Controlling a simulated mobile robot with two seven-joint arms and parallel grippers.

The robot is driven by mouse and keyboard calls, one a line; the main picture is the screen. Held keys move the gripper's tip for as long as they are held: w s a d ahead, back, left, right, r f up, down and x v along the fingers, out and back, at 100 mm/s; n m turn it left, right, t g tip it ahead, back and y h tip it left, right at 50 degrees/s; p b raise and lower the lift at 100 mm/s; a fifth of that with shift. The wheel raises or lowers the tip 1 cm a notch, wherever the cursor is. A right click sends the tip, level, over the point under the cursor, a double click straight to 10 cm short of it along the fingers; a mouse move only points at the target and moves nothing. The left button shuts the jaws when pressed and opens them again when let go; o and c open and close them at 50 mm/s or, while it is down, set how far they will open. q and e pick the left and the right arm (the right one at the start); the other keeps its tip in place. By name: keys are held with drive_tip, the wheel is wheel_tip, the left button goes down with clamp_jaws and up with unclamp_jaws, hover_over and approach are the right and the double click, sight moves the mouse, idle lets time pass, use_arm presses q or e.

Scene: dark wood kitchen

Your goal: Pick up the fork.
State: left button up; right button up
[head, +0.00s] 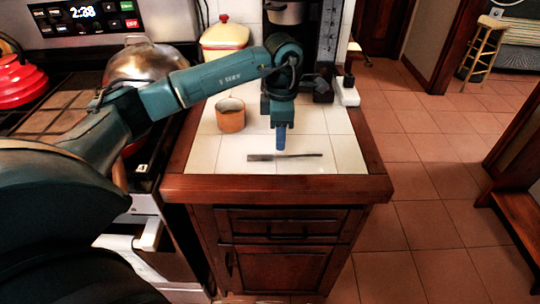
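The fork (298,156) lies flat on the white tiled countertop (232,158), near its front edge, with its length running left to right. It is thin and dark, and its small details are hard to make out. My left gripper (281,146) points straight down just above and behind the middle of the fork. Its blue fingers appear as one narrow shape, so I cannot see a gap between them. Whether it touches the fork is not clear. My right gripper is not in the head view.
An orange-brown cup (230,116) stands left of the gripper. A cream canister with a red lid (225,36) and a coffee maker (329,40) stand at the back. The stove with a metal pot (150,66) and a red kettle (20,78) is at left. Open tiled floor lies right.

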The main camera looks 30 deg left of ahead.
sight(281, 156)
use_arm(q)
drive_tip(key=shift+w+d+f+p, duration=0.1)
drive_tip(key=shift+f+p, duration=0.1)
drive_tip(key=shift+f, duration=0.75)
drive_tip(key=shift+w+a+f+p, duration=0.1)
drive_tip(key=shift+f+p, duration=0.05)
drive_tip(key=shift+f, duration=0.8)
drive_tip(key=shift+w+d+f+p, duration=0.1)
drive_tip(key=shift+f+p, duration=0.1)
drive_tip(key=shift+f, duration=0.75)
drive_tip(key=shift+f, duration=0.15)
clamp_jaws()
